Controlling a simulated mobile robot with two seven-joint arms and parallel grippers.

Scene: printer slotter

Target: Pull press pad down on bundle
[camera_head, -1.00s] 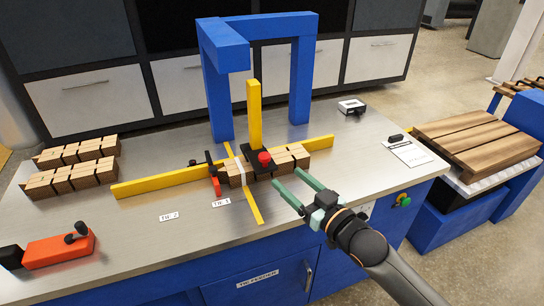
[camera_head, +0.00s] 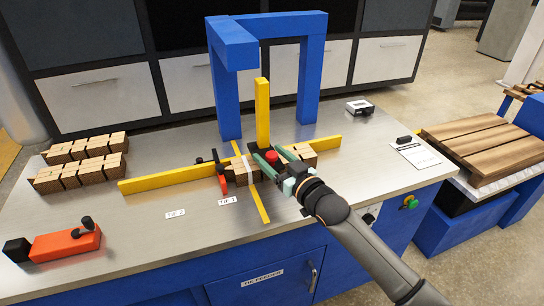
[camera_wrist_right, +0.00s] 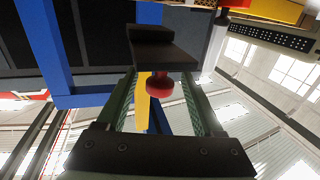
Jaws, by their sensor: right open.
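The press pad is a black plate (camera_wrist_right: 165,52) with a red knob (camera_head: 272,156) on it, by the upright yellow post (camera_head: 262,110). The wooden bundle (camera_head: 235,180) lies along the yellow rail below the pad, with a white band around it. My right gripper (camera_head: 265,153) is open, its two green fingers on either side of the knob. In the right wrist view, which looks upside down, the red knob (camera_wrist_right: 160,87) sits between the fingers (camera_wrist_right: 160,100) with gaps at both sides. The fingers and wrist hide part of the pad and bundle. My left gripper is not in view.
A blue frame (camera_head: 311,85) stands behind the post. A red-and-black tool (camera_head: 222,178) is left of the bundle. More wooden blocks (camera_head: 80,178) and an orange tool (camera_head: 65,243) lie at the left.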

